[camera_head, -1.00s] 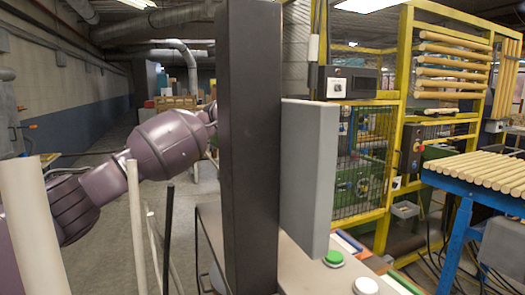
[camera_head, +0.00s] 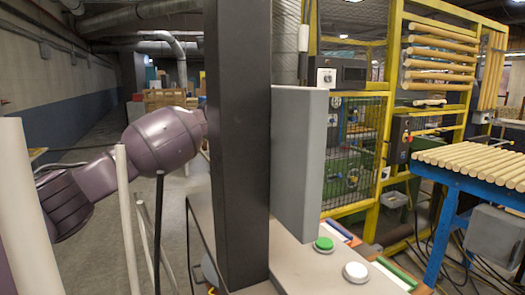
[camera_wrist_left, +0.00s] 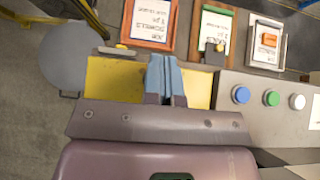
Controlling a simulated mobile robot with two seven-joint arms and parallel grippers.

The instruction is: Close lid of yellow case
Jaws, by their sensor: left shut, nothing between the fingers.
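The yellow case (camera_wrist_left: 112,80) lies under my left gripper in the left wrist view, its yellow surface showing on both sides of the fingers. Dark latches with yellow parts sit along its far edge. I cannot tell how far its lid is open. My left gripper (camera_wrist_left: 166,72) has its blue-grey fingers together, with nothing between them, over the middle of the case. I cannot tell whether they touch it. In the head view, a black upright and a grey panel hide the case and my left gripper; only my purple left arm shows. My right gripper is not in view.
The black upright (camera_head: 238,145) and grey panel (camera_head: 298,160) block the middle. A green button (camera_head: 324,244) and white button (camera_head: 356,271) are on the bench; a blue one (camera_wrist_left: 241,95) shows too. Framed paper cards (camera_wrist_left: 152,24) lie beyond the case. Wooden rods (camera_head: 475,160) lie at right.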

